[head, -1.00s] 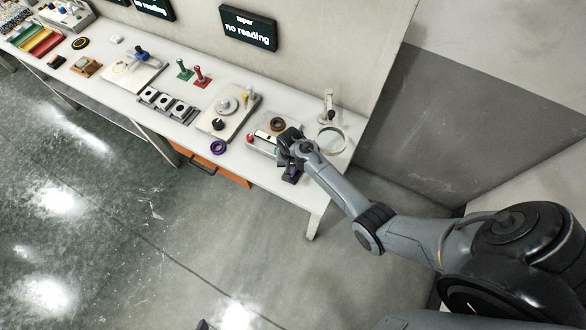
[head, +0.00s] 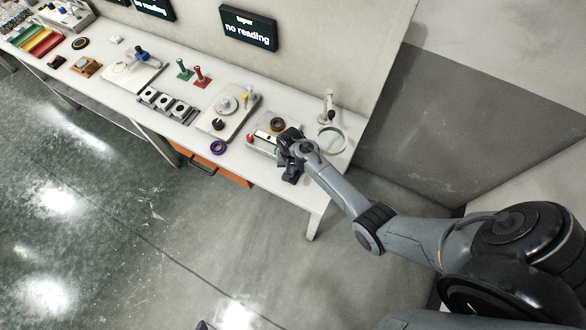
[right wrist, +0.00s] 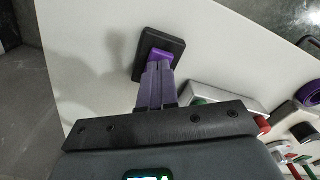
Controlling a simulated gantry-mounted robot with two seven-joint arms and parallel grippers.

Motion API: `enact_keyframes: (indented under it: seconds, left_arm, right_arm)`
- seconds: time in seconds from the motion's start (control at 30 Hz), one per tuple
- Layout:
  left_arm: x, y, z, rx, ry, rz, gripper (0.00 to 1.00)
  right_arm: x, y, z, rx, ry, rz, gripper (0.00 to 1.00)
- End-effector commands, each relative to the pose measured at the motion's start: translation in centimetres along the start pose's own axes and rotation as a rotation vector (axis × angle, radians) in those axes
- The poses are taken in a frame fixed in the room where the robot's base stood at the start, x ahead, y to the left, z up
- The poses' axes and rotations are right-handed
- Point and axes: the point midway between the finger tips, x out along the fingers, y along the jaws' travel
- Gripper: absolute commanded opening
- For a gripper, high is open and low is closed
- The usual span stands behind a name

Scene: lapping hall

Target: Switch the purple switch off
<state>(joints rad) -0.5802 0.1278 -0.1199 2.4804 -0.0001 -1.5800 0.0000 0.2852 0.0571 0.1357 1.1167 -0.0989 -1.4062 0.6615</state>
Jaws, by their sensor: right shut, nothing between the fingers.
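The purple switch (right wrist: 162,54) is a purple rocker set in a black square base (right wrist: 148,47) on the white bench, seen in the right wrist view. My right gripper (right wrist: 157,72) is shut and empty, its purple fingers together. Their tips are at the rocker's near edge and overlap it in the picture; I cannot tell whether they touch. The fingers hide part of the rocker, and its on or off position is unclear. In the head view my right gripper (head: 290,172) is at the bench's front edge. A small dark tip of my left gripper (head: 203,325) shows at the bottom edge.
A pale tray (head: 258,148) with a red knob lies left of my right gripper. A purple ring (head: 218,147) lies farther left near the front edge. A round magnifier (head: 331,139) stands behind on the right. The floor in front of the bench is clear.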

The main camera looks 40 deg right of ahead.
Motion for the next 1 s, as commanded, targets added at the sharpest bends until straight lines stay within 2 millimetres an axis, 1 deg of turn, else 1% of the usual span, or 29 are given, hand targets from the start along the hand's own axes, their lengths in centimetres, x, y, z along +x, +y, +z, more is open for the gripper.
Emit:
enact_keyframes:
  seconds: [0.6,1.0]
  left_arm:
    - [0.04,0.31,-0.06,-0.013,0.001,0.010,0.90]
    - [0.39,0.10,0.11,-0.003,0.000,0.003,0.90]
  right_arm:
    - [0.06,0.00,0.00,0.000,0.000,0.000,0.00]
    - [0.61,0.00,0.00,0.000,0.000,0.000,0.00]
